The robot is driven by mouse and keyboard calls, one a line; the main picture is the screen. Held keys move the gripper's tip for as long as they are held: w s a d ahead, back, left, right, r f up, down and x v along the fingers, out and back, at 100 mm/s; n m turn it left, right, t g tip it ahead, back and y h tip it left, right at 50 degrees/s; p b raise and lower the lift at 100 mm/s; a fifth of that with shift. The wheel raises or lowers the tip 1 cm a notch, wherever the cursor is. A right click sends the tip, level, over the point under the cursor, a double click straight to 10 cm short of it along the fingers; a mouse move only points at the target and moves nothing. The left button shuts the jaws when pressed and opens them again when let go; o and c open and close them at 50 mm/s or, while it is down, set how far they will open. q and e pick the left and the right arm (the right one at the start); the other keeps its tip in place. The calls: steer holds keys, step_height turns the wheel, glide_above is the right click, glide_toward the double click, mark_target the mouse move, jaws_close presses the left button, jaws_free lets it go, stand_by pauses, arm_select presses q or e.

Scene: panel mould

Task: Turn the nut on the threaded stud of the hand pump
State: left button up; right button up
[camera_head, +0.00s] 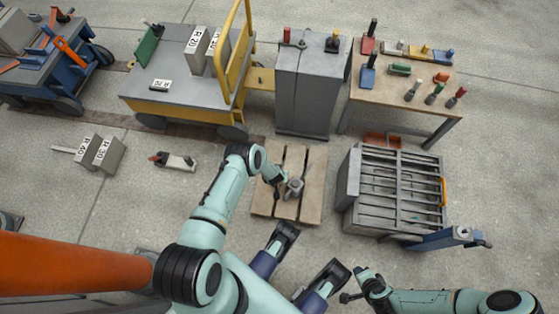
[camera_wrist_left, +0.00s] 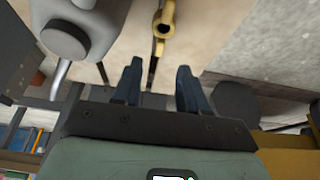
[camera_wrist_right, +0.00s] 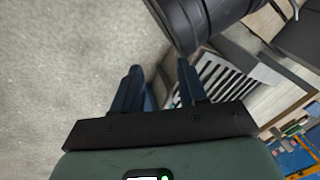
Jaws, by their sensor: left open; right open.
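The grey hand pump (camera_head: 294,188) sits on a wooden pallet (camera_head: 262,200) in the middle of the head view. My left gripper (camera_head: 280,184) is right beside it. In the left wrist view the pump's grey body (camera_wrist_left: 85,15) is at the upper left. A brass part with a round hole (camera_wrist_left: 165,22) lies beyond the fingers; I cannot tell whether it is the nut. My left gripper (camera_wrist_left: 155,88) is open, with nothing between its fingers. My right gripper (camera_head: 353,284) is open and empty near the bottom of the head view; its fingers also show in the right wrist view (camera_wrist_right: 158,90).
A slatted metal rack (camera_head: 400,190) stands right of the pallet. A grey cabinet (camera_head: 308,105) and a workbench with small tools (camera_head: 400,105) stand behind. A grey and yellow cart (camera_head: 180,105) is at the back left. Grey blocks (camera_head: 100,152) lie on the floor.

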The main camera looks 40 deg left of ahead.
arm_select(q)
steer(key=shift+w+f, duration=0.15)
steer(key=shift+f, duration=0.35)
steer(key=b+x, duration=0.3)
steer(key=x, duration=0.1)
steer(key=shift+f, duration=0.45)
jaws_close()
arm_select(e)
steer(key=s+d+f+g, duration=0.1)
steer(key=s+f+g, duration=0.1)
steer(key=s+f, duration=0.3)
steer(key=shift+s+f+g, duration=0.3)
steer(key=shift+s+f, duration=0.1)
steer(key=shift+s, duration=0.5)
